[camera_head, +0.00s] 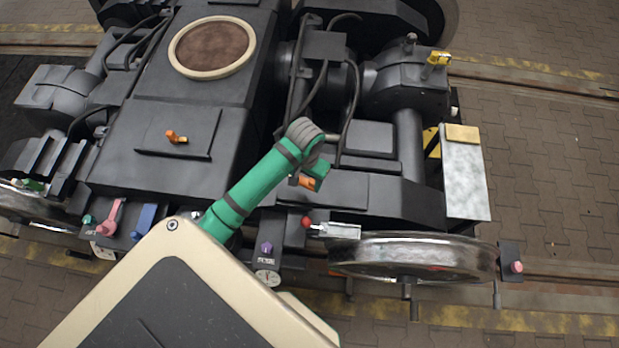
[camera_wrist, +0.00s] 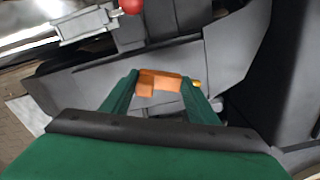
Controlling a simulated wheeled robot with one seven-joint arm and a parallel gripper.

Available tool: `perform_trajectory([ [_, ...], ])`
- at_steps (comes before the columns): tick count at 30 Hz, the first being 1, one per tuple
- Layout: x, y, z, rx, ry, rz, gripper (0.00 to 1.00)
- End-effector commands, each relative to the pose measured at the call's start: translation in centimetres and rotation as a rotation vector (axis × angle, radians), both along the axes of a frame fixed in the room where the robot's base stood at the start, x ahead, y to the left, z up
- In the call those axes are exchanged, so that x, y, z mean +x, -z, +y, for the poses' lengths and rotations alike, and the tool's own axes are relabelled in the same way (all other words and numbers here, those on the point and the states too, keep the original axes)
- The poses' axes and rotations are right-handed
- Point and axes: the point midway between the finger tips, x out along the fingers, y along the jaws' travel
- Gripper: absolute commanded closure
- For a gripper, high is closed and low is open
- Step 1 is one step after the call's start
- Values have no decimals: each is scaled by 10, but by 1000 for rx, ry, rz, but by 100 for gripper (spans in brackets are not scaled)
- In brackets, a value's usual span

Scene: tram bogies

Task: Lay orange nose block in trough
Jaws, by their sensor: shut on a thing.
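The orange nose block (camera_wrist: 160,84) is between the green fingers of my gripper (camera_wrist: 158,88) in the wrist view. The fingers are shut on its two sides. In the head view my gripper (camera_head: 306,182) points down over the dark bogie frame, and a bit of the orange block (camera_head: 308,183) shows at its tip. Dark grey surfaces lie beyond the block in the wrist view. I cannot tell clearly which part is the trough, or whether the block touches anything.
A red-knobbed lever (camera_head: 306,222) with a silver clamp (camera_head: 340,231) sits near the steel wheel (camera_head: 410,257). An orange handle (camera_head: 175,137) is on the flat hatch at left. Black hoses and a grey housing (camera_head: 405,85) stand behind my gripper.

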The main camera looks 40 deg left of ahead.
Motion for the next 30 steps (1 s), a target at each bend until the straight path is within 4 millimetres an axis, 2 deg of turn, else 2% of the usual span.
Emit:
perform_trajectory([
  [3, 14, 18, 4, 1, 3, 2, 68],
  [7, 23, 30, 8, 0, 3, 1, 68],
  [14, 32, 40, 11, 0, 4, 1, 68],
  [21, 30, 69, 11, 0, 1, 1, 68],
  [30, 31, 71, 11, 0, 3, 0, 68],
])
